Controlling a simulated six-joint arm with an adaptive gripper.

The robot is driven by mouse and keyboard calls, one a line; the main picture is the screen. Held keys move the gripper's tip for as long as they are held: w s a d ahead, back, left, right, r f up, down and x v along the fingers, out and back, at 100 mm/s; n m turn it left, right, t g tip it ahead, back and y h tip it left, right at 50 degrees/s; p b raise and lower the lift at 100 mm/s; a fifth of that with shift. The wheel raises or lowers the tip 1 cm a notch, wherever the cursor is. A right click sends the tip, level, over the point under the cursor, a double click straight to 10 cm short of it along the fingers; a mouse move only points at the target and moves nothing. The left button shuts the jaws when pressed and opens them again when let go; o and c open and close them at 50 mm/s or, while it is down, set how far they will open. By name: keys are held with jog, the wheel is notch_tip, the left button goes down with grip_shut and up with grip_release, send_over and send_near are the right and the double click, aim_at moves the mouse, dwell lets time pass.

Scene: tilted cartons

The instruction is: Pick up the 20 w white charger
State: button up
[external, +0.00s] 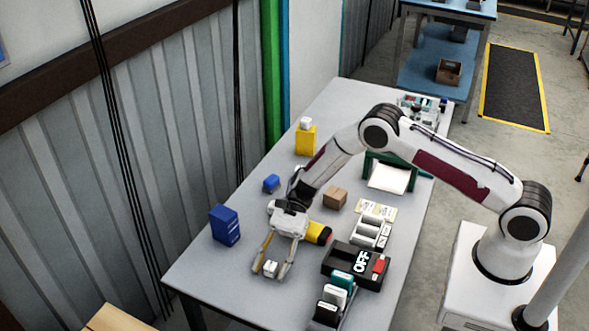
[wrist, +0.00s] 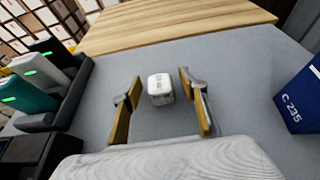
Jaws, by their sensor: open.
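The white charger (external: 270,268) is a small white block on the grey table, near its front left edge in the external view. In the wrist view the charger (wrist: 160,88) lies between my two fingers, a little toward the fingertips, with a gap on each side. Faint marking shows on its top, too small to read. My gripper (external: 273,271) is open and low over the table, its yellow-sided fingers on either side of the charger. In the wrist view my gripper (wrist: 159,86) holds nothing.
A blue box (external: 225,225) stands left of my gripper. A dark rack with several devices (external: 333,300) and a black OFF box (external: 355,265) stand to the right. A yellow-and-black cylinder (external: 319,233) lies behind. A small carton (external: 335,198) sits farther back. The table around the charger is clear.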

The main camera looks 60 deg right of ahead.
aim_at(270, 265)
jog(key=shift+c, duration=0.4)
jog(key=c, duration=1.1)
jog(key=shift+r, duration=0.1)
jog(key=shift+c, duration=0.2)
jog(key=shift+r, duration=4.9)
